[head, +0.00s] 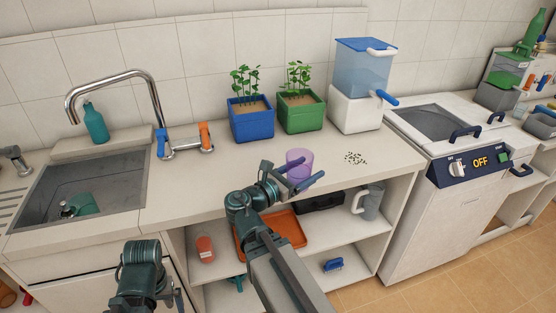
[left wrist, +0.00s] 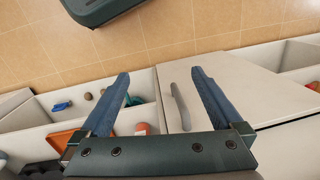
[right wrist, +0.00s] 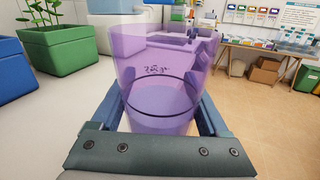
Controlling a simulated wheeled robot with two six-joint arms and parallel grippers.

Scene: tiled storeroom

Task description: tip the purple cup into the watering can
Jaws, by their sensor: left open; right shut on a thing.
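The purple cup (head: 299,160) is see-through and looks about upright, above the front part of the counter. My right gripper (head: 304,180) is shut on the purple cup, with a finger on each side; the cup also fills the middle of the right wrist view (right wrist: 160,60). A dark ring runs around it, but I cannot tell what it holds. I cannot make out a watering can for certain; a grey jug with a handle (head: 370,203) stands on the shelf under the counter. My left gripper (left wrist: 160,85) is open and empty, low in front of the cabinet.
A blue planter (head: 251,124), a green planter (head: 301,116) and a water dispenser (head: 355,108) line the back of the counter. Dark specks (head: 355,158) lie right of the cup. The sink (head: 110,185) is at left. An orange tray (head: 290,226) is on the shelf.

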